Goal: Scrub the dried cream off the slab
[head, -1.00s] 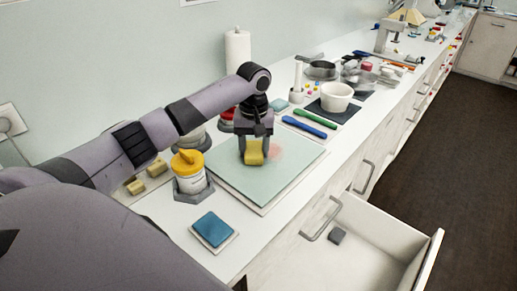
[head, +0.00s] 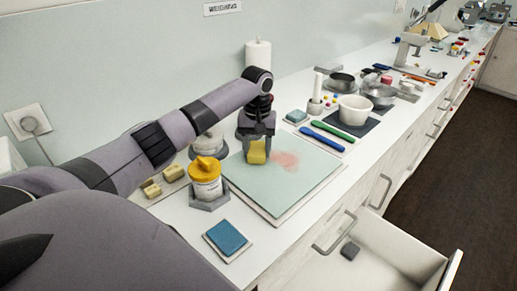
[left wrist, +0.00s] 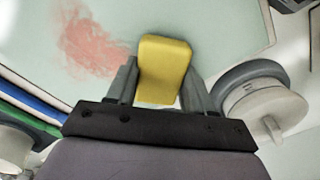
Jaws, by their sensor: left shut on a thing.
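The pale green slab (head: 270,184) lies on the counter, with a blurry pink-red patch of dried cream (head: 286,160) on it. The patch also shows in the left wrist view (left wrist: 88,45), left of the sponge. My left gripper (head: 257,138) points down over the slab's back-left part. It is shut on a yellow sponge (head: 256,152), which also shows between the fingers in the left wrist view (left wrist: 164,68). The sponge is beside the patch, to its left; I cannot tell whether it touches the slab. My right gripper is out of view.
A yellow-lidded jar (head: 206,180) stands left of the slab, a blue pad (head: 227,238) in front. Green (head: 333,130) and blue (head: 322,140) tools and a white bowl (head: 355,109) are to the right. An open drawer (head: 385,262) juts out at the front right.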

